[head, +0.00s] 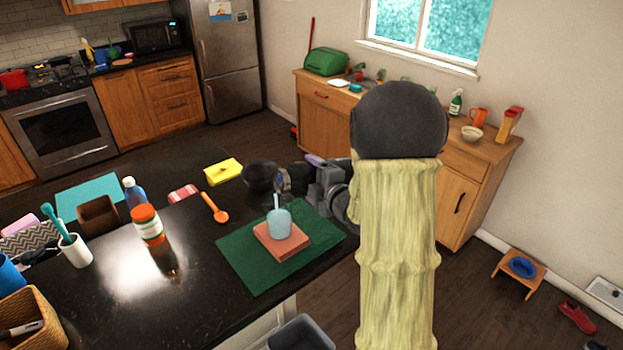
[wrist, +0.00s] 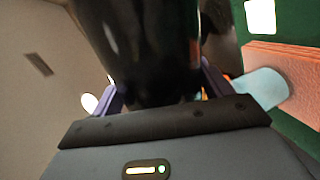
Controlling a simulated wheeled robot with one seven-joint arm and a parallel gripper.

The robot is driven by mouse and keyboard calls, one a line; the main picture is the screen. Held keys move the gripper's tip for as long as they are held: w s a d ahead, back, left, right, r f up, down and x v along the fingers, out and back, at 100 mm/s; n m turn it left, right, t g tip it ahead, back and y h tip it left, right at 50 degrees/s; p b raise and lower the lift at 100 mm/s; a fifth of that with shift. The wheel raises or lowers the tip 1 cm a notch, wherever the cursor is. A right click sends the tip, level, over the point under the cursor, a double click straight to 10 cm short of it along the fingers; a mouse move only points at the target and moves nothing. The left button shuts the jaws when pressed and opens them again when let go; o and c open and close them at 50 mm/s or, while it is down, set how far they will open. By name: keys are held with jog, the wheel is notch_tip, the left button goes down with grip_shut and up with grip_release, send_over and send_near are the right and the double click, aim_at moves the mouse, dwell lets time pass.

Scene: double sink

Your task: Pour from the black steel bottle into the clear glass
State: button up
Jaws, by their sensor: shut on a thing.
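The black steel bottle (head: 259,176) is in my gripper (head: 288,173), beyond and a little left of the glass in the head view. In the wrist view the bottle (wrist: 150,50) fills the space between the purple-padded fingers of my gripper (wrist: 160,88). It looks tipped over, but its exact tilt and its mouth are hard to make out. The clear glass (head: 279,223), bluish with a thin stick in it, stands upright on a coral block (head: 281,243). In the wrist view the glass (wrist: 262,88) shows at the right, apart from the bottle. No stream is visible.
A green mat (head: 240,270) lies under the block. An orange spoon (head: 213,206), a yellow cloth (head: 222,171), an orange-capped jar (head: 147,225) and a blue bottle (head: 134,193) are to the left. The counter's front middle is clear. A grey bin (head: 300,335) stands below its edge.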

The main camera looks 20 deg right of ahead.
jog(key=shift+d, duration=0.1)
jog(key=shift+s+f, duration=0.1)
jog(key=shift+f+m+b, duration=0.25)
jog(key=shift+m+b, duration=0.15)
notch_tip(320, 180, down, 2)
jog(key=shift+m+y+b, duration=0.6)
jog(key=shift+m, duration=0.6)
jog(key=shift+f+m, duration=0.2)
jog(key=shift+m, duration=0.3)
